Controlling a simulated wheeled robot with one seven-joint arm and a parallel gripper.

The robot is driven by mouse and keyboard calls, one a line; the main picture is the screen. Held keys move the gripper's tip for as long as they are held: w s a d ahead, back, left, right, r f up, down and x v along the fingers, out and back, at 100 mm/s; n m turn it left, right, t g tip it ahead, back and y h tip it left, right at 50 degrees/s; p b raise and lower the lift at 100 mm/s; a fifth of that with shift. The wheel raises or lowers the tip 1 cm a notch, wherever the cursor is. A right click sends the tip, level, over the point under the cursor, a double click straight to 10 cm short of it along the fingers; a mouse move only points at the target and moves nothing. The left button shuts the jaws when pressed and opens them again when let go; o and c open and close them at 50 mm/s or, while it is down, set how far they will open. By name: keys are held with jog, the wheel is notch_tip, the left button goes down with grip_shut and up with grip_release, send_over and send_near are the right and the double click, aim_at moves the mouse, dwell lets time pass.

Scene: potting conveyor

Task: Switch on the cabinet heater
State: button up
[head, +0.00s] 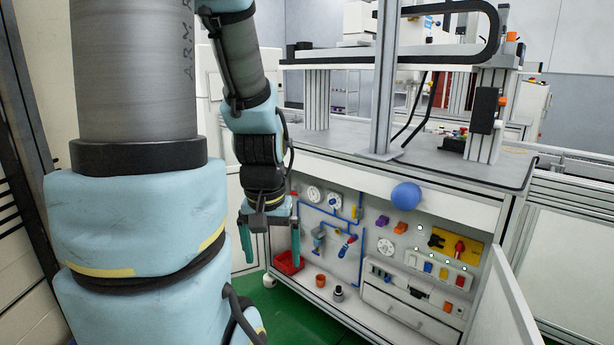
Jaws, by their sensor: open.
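The open front of the cabinet (350,178) under the workbench shows a panel of controls. A yellow plate (470,247) at its right carries a black and a red rotary switch (459,249). Below it a pale strip (418,262) bears several coloured switches, among them a blue one (428,267) and a red one (460,281). I cannot tell which control belongs to the heater; no label is readable. My gripper (271,247) hangs pointing down, left of the panel, with its two teal fingers apart and nothing between them. It appears clear of the controls.
Blue pipes with a red-handled valve (347,245) and round gauges (314,193) fill the panel's left. A red bin (288,262) and small pots (320,280) sit low. A blue ball (406,195) juts out at the top edge. An open door (505,305) stands at right.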

notch_tip(320, 180, up, 13)
jog(key=p, duration=1.1)
